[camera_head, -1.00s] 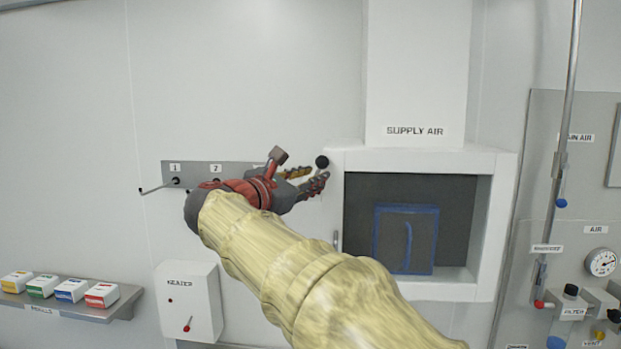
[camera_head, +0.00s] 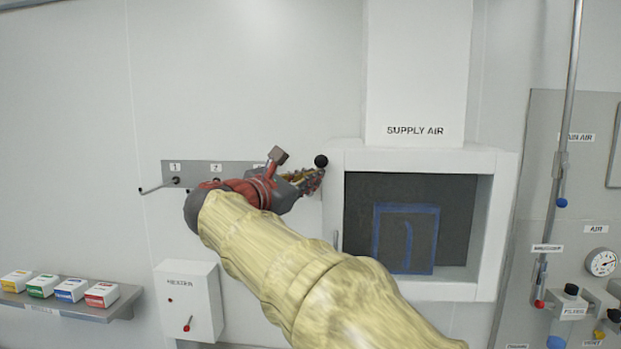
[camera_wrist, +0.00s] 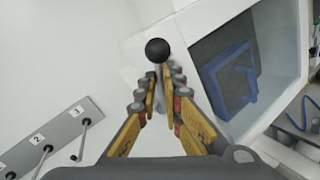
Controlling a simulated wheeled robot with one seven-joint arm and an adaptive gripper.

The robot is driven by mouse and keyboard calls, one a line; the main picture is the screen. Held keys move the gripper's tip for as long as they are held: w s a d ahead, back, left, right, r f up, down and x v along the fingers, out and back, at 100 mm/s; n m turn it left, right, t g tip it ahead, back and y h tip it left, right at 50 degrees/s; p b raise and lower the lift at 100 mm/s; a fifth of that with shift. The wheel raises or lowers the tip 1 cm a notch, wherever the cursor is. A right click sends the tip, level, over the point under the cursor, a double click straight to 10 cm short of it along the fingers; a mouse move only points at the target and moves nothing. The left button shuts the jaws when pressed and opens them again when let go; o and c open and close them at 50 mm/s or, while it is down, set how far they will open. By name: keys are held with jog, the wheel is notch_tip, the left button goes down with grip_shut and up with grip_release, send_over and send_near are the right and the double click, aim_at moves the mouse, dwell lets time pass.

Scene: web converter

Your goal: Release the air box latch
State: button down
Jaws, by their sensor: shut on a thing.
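The white air box (camera_head: 420,158) stands under the SUPPLY AIR duct (camera_head: 415,70). A black ball knob (camera_head: 321,161) on a grey lever sits at the left side of the box; I take it to be the latch. The knob also shows in the wrist view (camera_wrist: 158,51), with the lever (camera_wrist: 160,92) below it between my fingers. My gripper (camera_head: 314,178) is shut on the latch lever just below the knob, as the wrist view also shows (camera_wrist: 161,78). My fingers hide part of the lever and its mount.
A blue-framed filter (camera_head: 405,238) is in the box opening. A grey panel with numbered levers (camera_head: 195,172) is left of my gripper. A heater box (camera_head: 188,300) and a shelf of small cartons (camera_head: 70,298) are lower left. Air piping and valves are at the right.

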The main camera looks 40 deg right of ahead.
jog(key=shift+r, duration=0.1)
jog(key=n, duration=0.1)
jog(key=n+h, duration=0.1)
jog(key=n, duration=0.1)
jog(key=w+a+n+t+h, duration=0.1)
jog(key=shift+r+n, duration=0.1)
jog(key=shift+n, duration=0.2)
jog(key=c, duration=2)
grip_release()
jog(key=shift+w, duration=0.15)
jog(key=shift+o, duration=0.2)
jog(key=shift+s+a, duration=0.1)
jog(key=shift+s, duration=0.1)
